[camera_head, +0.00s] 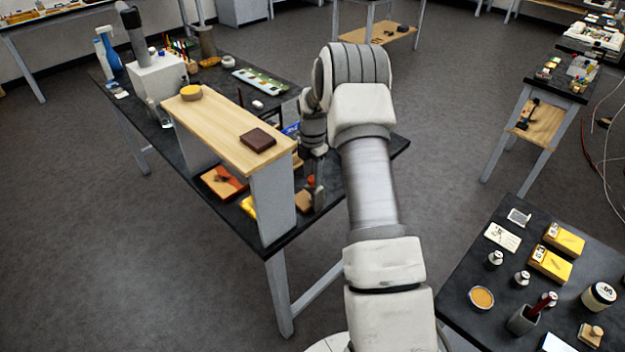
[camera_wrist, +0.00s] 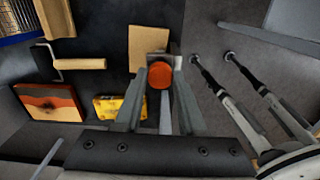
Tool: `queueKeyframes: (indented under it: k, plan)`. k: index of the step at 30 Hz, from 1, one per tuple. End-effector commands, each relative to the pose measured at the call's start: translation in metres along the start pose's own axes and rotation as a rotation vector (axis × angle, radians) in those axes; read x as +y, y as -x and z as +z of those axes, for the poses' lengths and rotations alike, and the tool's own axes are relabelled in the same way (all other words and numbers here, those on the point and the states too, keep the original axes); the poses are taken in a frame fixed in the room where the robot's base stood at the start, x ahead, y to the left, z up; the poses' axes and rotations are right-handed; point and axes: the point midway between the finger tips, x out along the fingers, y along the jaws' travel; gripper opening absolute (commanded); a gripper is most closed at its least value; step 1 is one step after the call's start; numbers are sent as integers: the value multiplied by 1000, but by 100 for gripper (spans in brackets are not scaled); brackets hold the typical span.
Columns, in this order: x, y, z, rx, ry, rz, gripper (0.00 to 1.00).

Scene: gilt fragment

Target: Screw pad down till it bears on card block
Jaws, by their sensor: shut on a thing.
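My gripper (camera_wrist: 160,78) reaches down over the dark bench and is shut on a round orange-red knob (camera_wrist: 160,75), seen end-on between the fingertips in the wrist view. The knob also shows as a small red spot beside the gripper in the head view (camera_head: 311,180). A tan card block (camera_wrist: 148,42) lies flat on the bench just beyond the knob, partly covered by the fingertips. It also shows below the gripper in the head view (camera_head: 304,202). The pad under the knob is hidden, so I cannot tell whether it touches the block.
A wooden shelf (camera_head: 225,130) on grey supports stands close left of my gripper, carrying a dark brown block (camera_head: 258,140) and a yellow round thing (camera_head: 191,92). A roller with wooden handle (camera_wrist: 80,64), an orange-brown panel (camera_wrist: 48,102) and a yellow box (camera_wrist: 107,106) lie nearby.

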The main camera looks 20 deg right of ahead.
Motion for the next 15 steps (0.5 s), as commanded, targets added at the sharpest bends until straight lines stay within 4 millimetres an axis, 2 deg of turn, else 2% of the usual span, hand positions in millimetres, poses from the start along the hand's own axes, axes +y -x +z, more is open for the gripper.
queueKeyframes:
  k: [15]
  plan:
    - [1,-1,0,-1,-489,3,0]
